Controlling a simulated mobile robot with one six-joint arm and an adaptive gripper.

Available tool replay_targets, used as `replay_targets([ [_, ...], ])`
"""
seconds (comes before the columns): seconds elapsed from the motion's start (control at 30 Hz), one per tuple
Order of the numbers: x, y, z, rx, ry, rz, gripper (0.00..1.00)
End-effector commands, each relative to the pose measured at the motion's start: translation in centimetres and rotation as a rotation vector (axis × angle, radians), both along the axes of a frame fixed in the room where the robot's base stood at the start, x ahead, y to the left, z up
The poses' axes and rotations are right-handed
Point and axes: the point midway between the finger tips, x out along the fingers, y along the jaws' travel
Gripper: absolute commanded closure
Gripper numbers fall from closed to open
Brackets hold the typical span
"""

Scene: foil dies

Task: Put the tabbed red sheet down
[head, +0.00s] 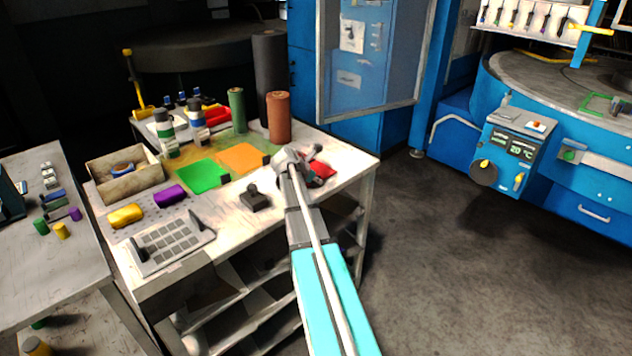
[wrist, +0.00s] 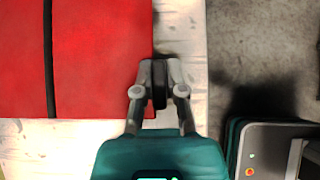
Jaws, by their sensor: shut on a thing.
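The red sheet (head: 322,170) shows in the head view near the right end of the white workbench, partly hidden behind my arm. In the wrist view the red sheet (wrist: 100,60) fills the upper left and has a black stripe across it. My gripper (wrist: 160,85) is shut on the black tab at the sheet's right edge. In the head view my gripper (head: 312,158) is over the bench, its fingers mostly hidden. I cannot tell whether the sheet touches the bench top or hangs just above it.
A green sheet (head: 203,176) and an orange sheet (head: 243,158) lie left of my gripper. A dark block (head: 255,198) sits on the workbench (head: 228,220) nearby. Brown (head: 279,118) and green (head: 236,108) rolls stand behind. The bench's right edge is close, with open floor beyond.

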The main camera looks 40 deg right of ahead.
Motion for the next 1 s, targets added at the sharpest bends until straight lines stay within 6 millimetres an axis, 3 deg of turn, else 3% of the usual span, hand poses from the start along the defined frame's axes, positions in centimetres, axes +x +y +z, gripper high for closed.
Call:
replay_targets([
  [0.17,0.02,0.02,-0.36,0.0,-0.001,0.001,1.0],
  [0.2,0.02,0.03,-0.27,0.0,0.0,0.0,0.8],
  [0.37,0.02,0.04,-0.24,0.0,0.0,0.0,0.51],
  [1.0,-0.01,0.56,0.63,0.0,0.0,0.001,0.51],
])
